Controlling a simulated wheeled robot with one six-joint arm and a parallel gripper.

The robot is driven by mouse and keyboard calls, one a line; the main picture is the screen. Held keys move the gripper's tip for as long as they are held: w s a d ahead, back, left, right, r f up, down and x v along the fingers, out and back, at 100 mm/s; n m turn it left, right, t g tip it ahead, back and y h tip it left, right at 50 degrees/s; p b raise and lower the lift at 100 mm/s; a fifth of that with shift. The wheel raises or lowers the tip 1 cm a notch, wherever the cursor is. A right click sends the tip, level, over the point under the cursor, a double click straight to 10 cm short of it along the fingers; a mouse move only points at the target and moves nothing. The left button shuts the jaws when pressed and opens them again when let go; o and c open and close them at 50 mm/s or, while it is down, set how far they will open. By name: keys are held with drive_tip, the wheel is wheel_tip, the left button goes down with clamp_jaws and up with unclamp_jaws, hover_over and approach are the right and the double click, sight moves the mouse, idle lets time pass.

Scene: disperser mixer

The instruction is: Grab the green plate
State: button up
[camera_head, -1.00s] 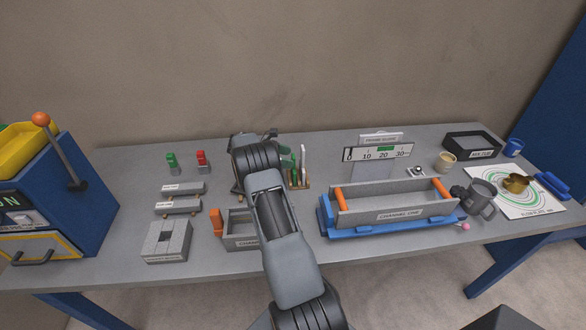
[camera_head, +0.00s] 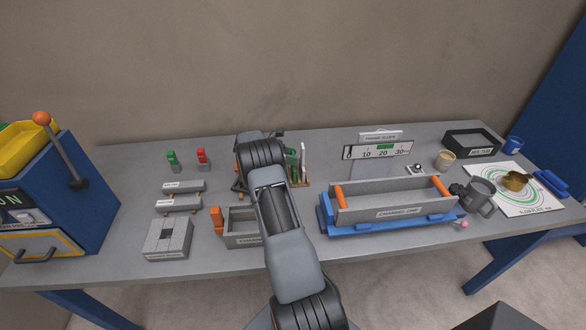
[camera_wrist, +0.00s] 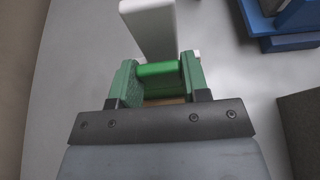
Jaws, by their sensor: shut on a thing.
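The green plate (camera_wrist: 125,85) is in the wrist view between the two dark fingertips of my gripper (camera_wrist: 158,97), which is shut on it. It has a rough face on the left and a bright green bar across its middle. In the head view only a sliver of the green plate (camera_head: 291,165) shows beside my arm, at a small wooden rack (camera_head: 305,184). A white plate (camera_wrist: 150,28) stands just beyond it in the wrist view. My arm hides the gripper in the head view. I cannot tell whether the green plate still touches the rack.
A channel on a blue base (camera_head: 395,208) stands right of the rack. An open grey box (camera_head: 240,226) and a grey block (camera_head: 168,238) lie left of my arm. A blue machine with a lever (camera_head: 95,200) stands far left. The table's back strip is mostly clear.

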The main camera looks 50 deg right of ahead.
drive_tip(key=c, duration=0.3)
drive_tip(key=shift+r, duration=0.15)
